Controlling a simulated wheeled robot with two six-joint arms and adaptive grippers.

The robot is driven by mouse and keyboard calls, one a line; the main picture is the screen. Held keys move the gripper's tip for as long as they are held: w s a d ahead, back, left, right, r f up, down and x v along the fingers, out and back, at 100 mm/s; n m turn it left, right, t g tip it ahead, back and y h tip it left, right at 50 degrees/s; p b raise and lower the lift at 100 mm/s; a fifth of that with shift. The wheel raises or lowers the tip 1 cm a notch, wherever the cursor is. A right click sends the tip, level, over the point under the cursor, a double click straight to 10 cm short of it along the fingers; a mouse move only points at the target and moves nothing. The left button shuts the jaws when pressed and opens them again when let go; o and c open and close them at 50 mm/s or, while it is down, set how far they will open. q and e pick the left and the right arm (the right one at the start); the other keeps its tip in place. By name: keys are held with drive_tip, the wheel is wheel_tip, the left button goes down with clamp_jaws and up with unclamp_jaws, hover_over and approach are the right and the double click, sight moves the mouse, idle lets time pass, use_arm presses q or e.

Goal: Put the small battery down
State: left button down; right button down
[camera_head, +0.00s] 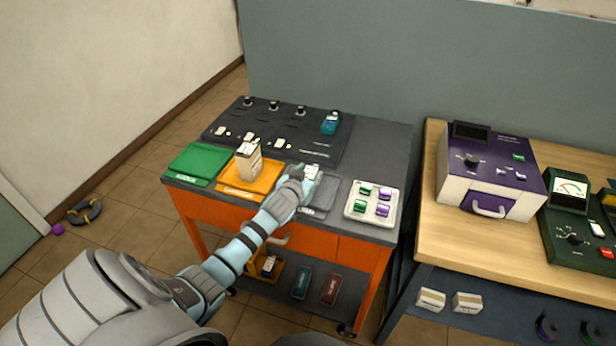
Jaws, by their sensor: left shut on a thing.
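My left gripper (306,180) reaches in over the dark top of the orange cart (385,155). It is shut on a small pale object (312,170), which I take to be the small battery. Most of it is hidden by the fingers, and I cannot tell whether it touches the surface. The gripper is above the left part of a grey mat (326,196), between an orange mat (263,186) and a white tray (349,212). My right gripper is not in view.
A beige block (248,164) stands on the orange mat, beside a green mat (198,163). The white tray holds several green and purple pieces. Behind is a black panel (270,118) with a teal piece (330,123). A wooden table (440,240) with a purple device (492,170) stands right.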

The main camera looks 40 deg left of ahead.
use_arm(q)
drive_tip(key=c, duration=1.1)
unclamp_jaws()
drive_tip(key=shift+o, duration=0.2)
